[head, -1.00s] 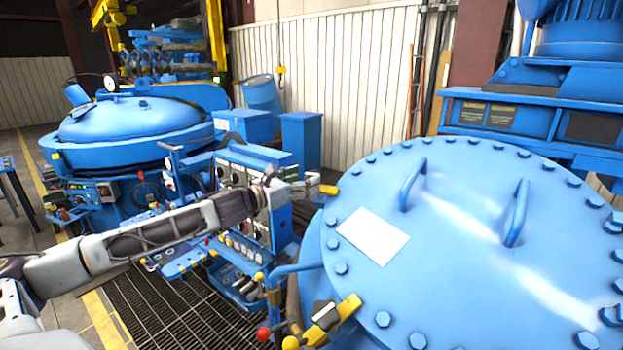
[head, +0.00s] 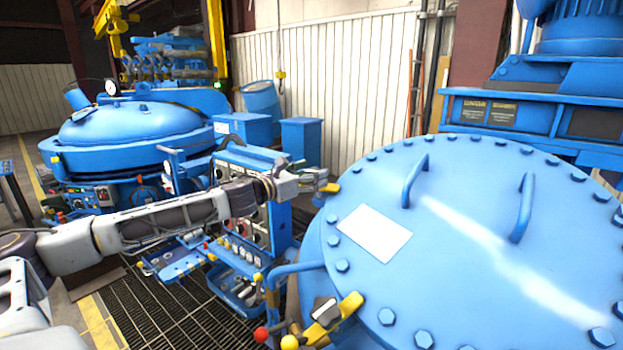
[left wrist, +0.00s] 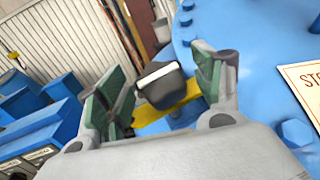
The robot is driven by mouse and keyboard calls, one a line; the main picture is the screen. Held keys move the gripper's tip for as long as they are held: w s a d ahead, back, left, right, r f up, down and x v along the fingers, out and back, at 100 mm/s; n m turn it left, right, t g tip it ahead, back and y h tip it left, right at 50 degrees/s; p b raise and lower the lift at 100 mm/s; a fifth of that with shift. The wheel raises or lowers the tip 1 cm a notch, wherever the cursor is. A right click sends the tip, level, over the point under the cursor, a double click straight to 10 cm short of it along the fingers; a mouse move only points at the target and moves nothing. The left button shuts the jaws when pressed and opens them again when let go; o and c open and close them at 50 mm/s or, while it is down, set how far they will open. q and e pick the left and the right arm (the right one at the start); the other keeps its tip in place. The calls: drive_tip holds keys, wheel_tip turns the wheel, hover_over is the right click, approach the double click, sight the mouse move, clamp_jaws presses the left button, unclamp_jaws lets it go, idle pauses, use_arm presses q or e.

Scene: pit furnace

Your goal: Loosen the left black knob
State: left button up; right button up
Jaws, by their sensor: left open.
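In the head view, my left gripper (head: 318,180) is beside the far yellow bracket (head: 331,188) and hides the knob there. A second black knob (head: 325,311) sits on the nearer yellow bracket (head: 342,316) at the lid's front left edge. My right gripper is not in view.
The big bolted blue lid (head: 460,240) has two handles and a white sign (head: 373,233). A control panel stand (head: 255,215) is just below my left arm. A blue lever (head: 295,268) and red ball (head: 261,334) are near the closer knob. Floor grating lies left.

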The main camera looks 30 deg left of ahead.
use_arm(q)
drive_tip(key=shift+w+d, duration=0.1)
drive_tip(key=shift+w, duration=0.15)
idle(0.3)
drive_tip(key=c, duration=1)
